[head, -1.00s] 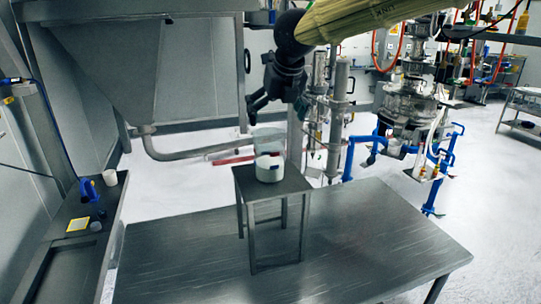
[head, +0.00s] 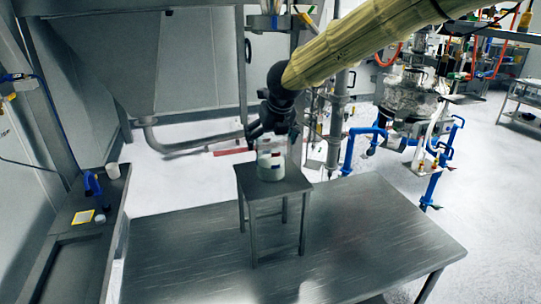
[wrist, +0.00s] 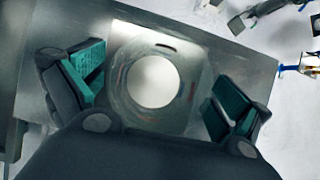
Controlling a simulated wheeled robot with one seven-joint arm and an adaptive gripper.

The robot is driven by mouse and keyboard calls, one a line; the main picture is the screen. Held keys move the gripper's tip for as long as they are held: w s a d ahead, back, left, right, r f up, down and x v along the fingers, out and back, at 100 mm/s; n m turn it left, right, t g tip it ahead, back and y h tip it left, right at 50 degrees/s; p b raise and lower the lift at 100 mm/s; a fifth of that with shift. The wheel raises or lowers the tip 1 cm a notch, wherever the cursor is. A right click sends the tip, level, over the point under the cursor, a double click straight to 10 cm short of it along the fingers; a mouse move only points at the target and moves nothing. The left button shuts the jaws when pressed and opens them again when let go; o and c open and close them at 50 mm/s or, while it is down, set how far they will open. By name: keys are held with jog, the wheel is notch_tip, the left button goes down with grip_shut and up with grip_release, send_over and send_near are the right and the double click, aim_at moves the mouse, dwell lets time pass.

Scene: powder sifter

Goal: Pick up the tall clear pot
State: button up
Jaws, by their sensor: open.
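The tall clear pot (head: 267,145) stands upright on a small square metal stool, with white contents in its lower part. In the wrist view the pot (wrist: 126,78) is seen from above as a clear round vessel with a white disc inside. My gripper (head: 265,129) is at the pot's top in the head view. In the wrist view my gripper (wrist: 158,88) is open, with one teal-padded finger on the left of the pot and one on the right. Gaps show between the pads and the pot, though whether either touches is hard to tell.
The small stool (head: 290,184) stands on a large metal table (head: 370,235) with much bare surface. A grey hopper (head: 105,60) hangs behind at left. Blue pipes and valves (head: 350,150) stand behind at right. A side bench (head: 68,222) on the left holds small items.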

jog(key=shift+f, duration=0.1)
jog(key=c, duration=1.5)
jog(key=shift+c, duration=0.2)
